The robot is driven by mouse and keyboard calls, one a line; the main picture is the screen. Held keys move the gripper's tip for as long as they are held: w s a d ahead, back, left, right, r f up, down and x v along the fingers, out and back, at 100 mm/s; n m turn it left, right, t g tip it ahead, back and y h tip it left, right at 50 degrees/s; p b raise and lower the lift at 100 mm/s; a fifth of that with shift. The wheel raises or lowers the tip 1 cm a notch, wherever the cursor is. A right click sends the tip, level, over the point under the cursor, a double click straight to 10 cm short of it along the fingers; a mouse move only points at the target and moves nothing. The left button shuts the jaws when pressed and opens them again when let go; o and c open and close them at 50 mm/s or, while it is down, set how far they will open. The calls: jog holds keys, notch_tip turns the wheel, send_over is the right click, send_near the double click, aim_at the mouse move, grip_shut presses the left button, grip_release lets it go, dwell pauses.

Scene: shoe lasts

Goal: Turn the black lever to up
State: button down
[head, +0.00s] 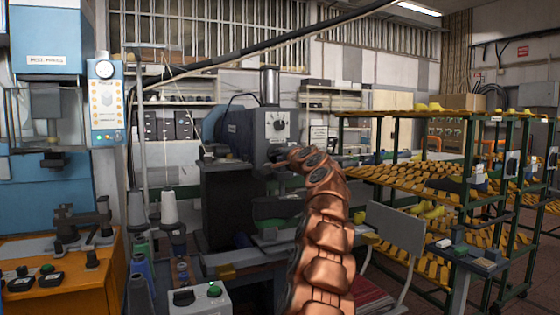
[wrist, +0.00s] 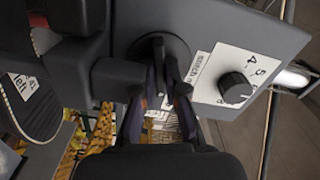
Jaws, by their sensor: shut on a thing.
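The black lever (wrist: 158,50) sticks out of a round dark hub on the front of a dark grey machine head (wrist: 215,35) in the wrist view. My gripper (wrist: 164,88) has its dark fingers closed around the lever, which they partly hide. In the head view, the machine head (head: 255,128) stands in the middle, and my gripper (head: 272,165) is against its lower front, at the end of my copper arm. The lever cannot be made out there. Its exact tilt is hard to tell.
A black knob (wrist: 235,88) on a white numbered plate sits beside the lever; it also shows in the head view (head: 278,123). Thread cones (head: 169,207) stand left of the machine. Racks of shoe lasts (head: 440,178) fill the right.

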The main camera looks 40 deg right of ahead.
jog(key=shift+f+n+b, duration=0.1)
jog(key=shift+n+b, duration=0.4)
jog(key=shift+n, duration=1.3)
jog(key=c, duration=1.2)
grip_release()
jog(key=shift+s, duration=0.1)
